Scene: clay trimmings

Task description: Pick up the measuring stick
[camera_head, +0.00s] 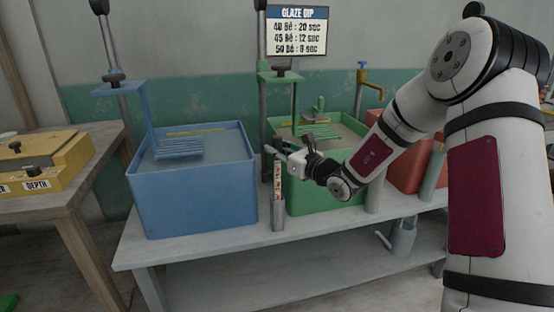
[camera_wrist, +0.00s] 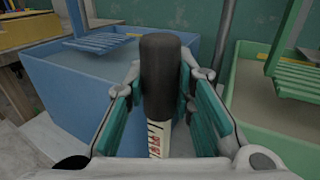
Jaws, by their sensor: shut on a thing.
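The measuring stick (camera_head: 277,178) is a narrow white strip with dark and red marks, upright between the blue and green tanks. Its lower end goes into a grey holder (camera_head: 278,216) on the bench, so that end is hidden. In the wrist view its thick dark top (camera_wrist: 160,70) stands between my fingers, with the marked white strip (camera_wrist: 157,138) below. My gripper (camera_head: 280,149) is shut on the upper part of the stick, and its teal finger pads also show in the wrist view (camera_wrist: 162,92).
The blue tank (camera_head: 192,195) stands left of the stick and the green tank (camera_head: 315,194) right, both close. A grey post (camera_head: 263,115) rises just behind. A watering can (camera_head: 403,236) sits on the lower shelf. The bench front (camera_head: 222,245) is clear.

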